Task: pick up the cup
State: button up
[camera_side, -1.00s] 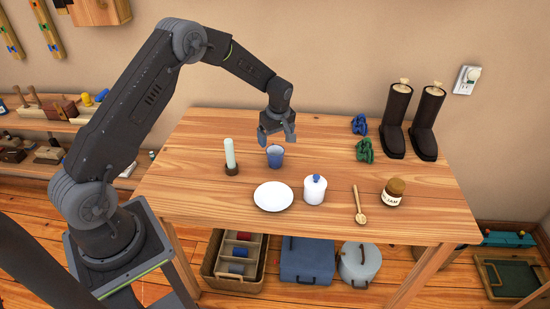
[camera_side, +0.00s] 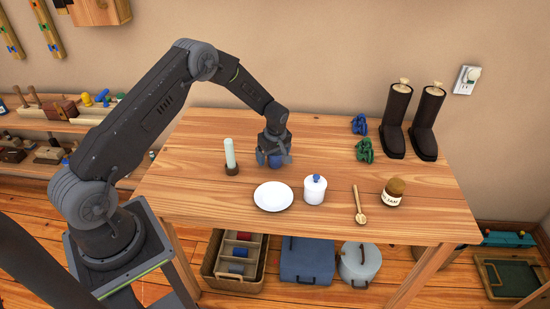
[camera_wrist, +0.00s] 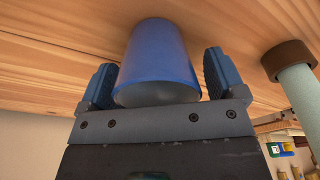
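The blue cup (camera_side: 274,161) stands on the wooden table, mostly hidden by my gripper in the side view. My gripper (camera_side: 274,158) is lowered over it, with one finger on each side. In the wrist view the cup (camera_wrist: 158,55) fills the space between the two fingers of my gripper (camera_wrist: 162,75). The fingers are spread wide, with a narrow gap showing at the right finger; whether the left finger touches the cup is hard to tell. The gripper looks open around the cup.
A pale candle in a brown holder (camera_side: 231,169) stands close left of the gripper. A white plate (camera_side: 273,197) and white lidded jar (camera_side: 315,190) stand in front.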

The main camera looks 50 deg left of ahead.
jog(key=c, duration=1)
